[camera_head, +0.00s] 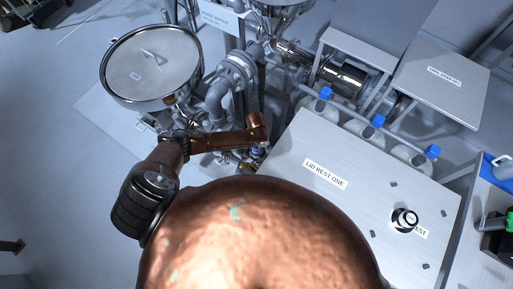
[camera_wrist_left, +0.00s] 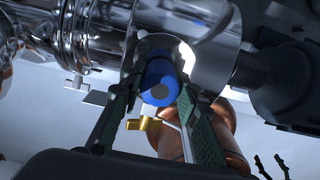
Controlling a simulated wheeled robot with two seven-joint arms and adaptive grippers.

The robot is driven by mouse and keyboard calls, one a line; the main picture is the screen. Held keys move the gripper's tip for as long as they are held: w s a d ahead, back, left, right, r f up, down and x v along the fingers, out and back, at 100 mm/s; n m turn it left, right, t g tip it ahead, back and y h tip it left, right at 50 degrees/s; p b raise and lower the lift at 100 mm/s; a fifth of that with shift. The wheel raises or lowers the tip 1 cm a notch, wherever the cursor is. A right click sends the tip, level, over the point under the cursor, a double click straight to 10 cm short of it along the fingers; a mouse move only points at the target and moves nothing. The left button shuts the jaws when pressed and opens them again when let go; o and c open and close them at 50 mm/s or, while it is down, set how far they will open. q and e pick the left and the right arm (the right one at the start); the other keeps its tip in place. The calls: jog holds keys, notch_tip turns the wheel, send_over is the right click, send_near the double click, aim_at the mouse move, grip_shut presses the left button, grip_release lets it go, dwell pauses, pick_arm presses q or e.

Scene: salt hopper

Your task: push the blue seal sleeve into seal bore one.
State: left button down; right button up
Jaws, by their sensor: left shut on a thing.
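The blue seal sleeve (camera_wrist_left: 160,78) shows in the left wrist view as a short blue cylinder with a dark round centre. My left gripper (camera_wrist_left: 161,92) is shut on it, with a green-padded finger on each side. Behind the sleeve is a shiny steel round housing (camera_wrist_left: 215,50). I cannot tell whether the sleeve touches it or sits inside a bore. In the head view my left arm reaches in among steel pipework left of the lid rest, and the gripper there is small and partly hidden. No label for seal bore one can be read.
A flat plate marked "LID REST ONE" (camera_head: 300,205) lies right of my left arm. Several blue-capped bottles (camera_head: 368,131) line the plate's back. A brass-coloured fitting (camera_wrist_left: 145,125) sits just below the sleeve in the wrist view.

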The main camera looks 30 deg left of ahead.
pick_arm(q)
jog(key=shift+f, duration=0.4)
jog(key=c, duration=1.4)
grip_release()
jog(key=shift+o, duration=0.2)
jog(key=o, duration=0.4)
jog(key=shift+o, duration=0.2)
jog(key=shift+r, duration=0.1)
jog(key=shift+r+p, duration=2.25)
jog(key=shift+r, duration=0.7)
